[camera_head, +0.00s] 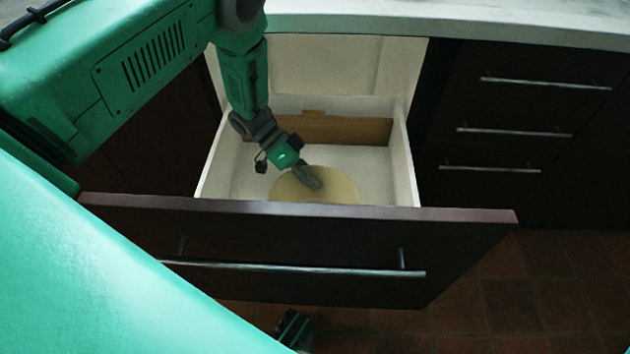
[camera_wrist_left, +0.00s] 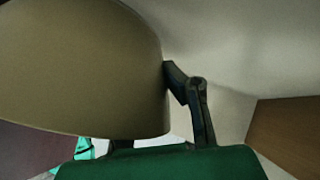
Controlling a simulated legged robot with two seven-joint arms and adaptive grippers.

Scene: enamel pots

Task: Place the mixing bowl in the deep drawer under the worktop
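The mixing bowl (camera_head: 340,184), tan and rounded, is inside the open deep drawer (camera_head: 405,165), close behind its dark front panel, which hides the bowl's lower part. My left gripper (camera_head: 308,178) reaches down into the drawer at the bowl's far edge. In the left wrist view the bowl (camera_wrist_left: 80,70) fills the upper left. One dark finger (camera_wrist_left: 198,105) bends against its edge, and the other is mostly hidden behind the bowl, so the gripper looks shut on its wall. I cannot tell whether the bowl touches the drawer floor.
The drawer has pale side walls and a brown back board (camera_head: 345,130); its floor behind and right of the bowl is clear. A pale worktop (camera_head: 470,30) runs above. Shut dark drawers with bar handles (camera_head: 515,132) stand at the right. The floor is tiled (camera_head: 540,290).

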